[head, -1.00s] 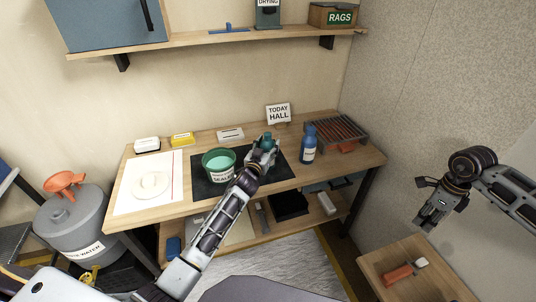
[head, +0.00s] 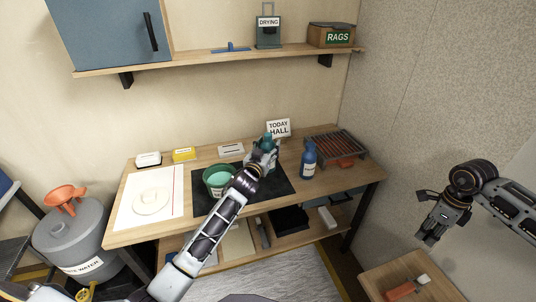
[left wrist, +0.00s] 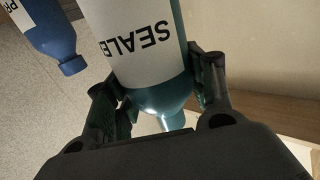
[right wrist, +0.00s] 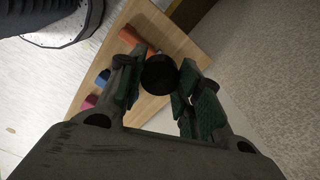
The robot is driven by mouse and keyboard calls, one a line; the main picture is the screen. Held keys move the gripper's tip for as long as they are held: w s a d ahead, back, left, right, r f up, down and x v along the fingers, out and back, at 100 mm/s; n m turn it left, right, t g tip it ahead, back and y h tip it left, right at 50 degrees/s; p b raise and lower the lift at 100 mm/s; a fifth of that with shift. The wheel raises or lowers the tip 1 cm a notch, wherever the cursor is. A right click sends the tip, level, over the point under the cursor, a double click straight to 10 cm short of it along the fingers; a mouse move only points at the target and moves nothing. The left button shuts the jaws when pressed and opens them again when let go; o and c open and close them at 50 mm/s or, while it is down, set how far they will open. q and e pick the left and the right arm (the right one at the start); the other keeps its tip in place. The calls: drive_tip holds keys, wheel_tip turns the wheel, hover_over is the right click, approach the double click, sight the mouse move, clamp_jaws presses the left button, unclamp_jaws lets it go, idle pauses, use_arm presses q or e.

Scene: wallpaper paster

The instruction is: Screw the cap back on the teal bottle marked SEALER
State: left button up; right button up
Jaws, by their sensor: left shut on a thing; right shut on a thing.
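The teal bottle marked SEALER (head: 267,140) is at the back of the dark mat, partly hidden behind my left gripper (head: 262,158). In the left wrist view the bottle's label (left wrist: 140,45) reads upside down, and its teal shoulder (left wrist: 163,102) sits between the fingers of my left gripper (left wrist: 158,85), which is shut on it. I cannot tell whether the bottle touches the mat. My right gripper (head: 430,228) is held in the air at the right, far from the bottle. In the right wrist view a black round cap (right wrist: 159,74) is between the tips of my right gripper (right wrist: 158,85).
A green tub (head: 217,180) stands left of the bottle on the mat (head: 273,191). A blue bottle (head: 308,160) stands right of the mat, before a wire rack (head: 340,145). A low wooden side table (head: 380,272) with an orange-handled tool (head: 402,291) lies below my right gripper.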

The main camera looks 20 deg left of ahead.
use_arm(q)
drive_tip(key=shift+r, duration=1.5)
use_arm(e)
drive_tip(key=shift+r, duration=0.2)
use_arm(q)
drive_tip(key=o, duration=0.5)
drive_tip(key=c, duration=0.8)
drive_tip(key=shift+c, duration=0.2)
